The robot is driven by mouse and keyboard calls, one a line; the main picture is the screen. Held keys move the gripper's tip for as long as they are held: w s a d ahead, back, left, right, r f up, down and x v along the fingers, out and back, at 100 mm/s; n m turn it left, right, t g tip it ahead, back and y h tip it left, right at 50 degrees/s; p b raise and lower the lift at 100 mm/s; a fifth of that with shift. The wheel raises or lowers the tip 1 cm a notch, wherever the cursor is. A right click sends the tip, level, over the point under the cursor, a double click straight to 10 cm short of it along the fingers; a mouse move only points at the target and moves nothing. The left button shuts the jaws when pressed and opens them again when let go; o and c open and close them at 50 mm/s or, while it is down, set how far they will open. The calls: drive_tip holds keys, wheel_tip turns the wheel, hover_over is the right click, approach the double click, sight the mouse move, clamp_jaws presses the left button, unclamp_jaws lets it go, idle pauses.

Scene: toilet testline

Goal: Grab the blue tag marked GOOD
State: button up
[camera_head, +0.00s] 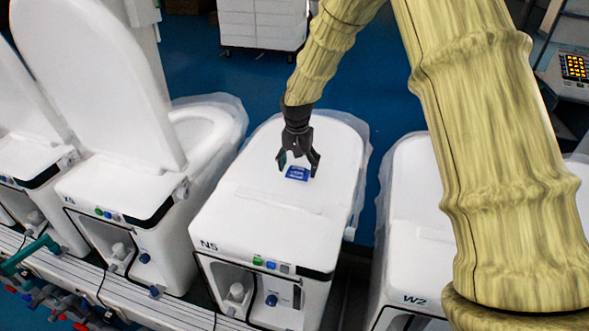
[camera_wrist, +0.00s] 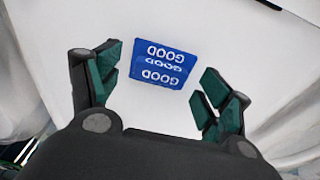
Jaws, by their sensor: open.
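The blue tag (camera_head: 297,173) with white GOOD lettering lies flat on the closed white lid of the toilet marked N5 (camera_head: 250,200). My gripper (camera_head: 298,168) is above the tag, pointing down, with its fingers apart. In the wrist view the tag (camera_wrist: 163,64) shows whole, with GOOD printed on it several times. It lies ahead of and between the green-padded fingers of my gripper (camera_wrist: 158,90), and nothing is held. The gap between fingertips and lid cannot be judged exactly.
A toilet with its lid raised (camera_head: 100,80) stands to the left. The toilet marked W2 (camera_head: 415,225) stands to the right, partly behind my arm. A white cabinet (camera_head: 262,22) is at the back on the blue floor. The N5 lid around the tag is clear.

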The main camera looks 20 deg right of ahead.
drive_tip(key=shift+f, duration=0.15)
drive_tip(key=c, duration=0.9)
drive_tip(key=shift+d, duration=0.1)
drive_tip(key=shift+c, duration=0.2)
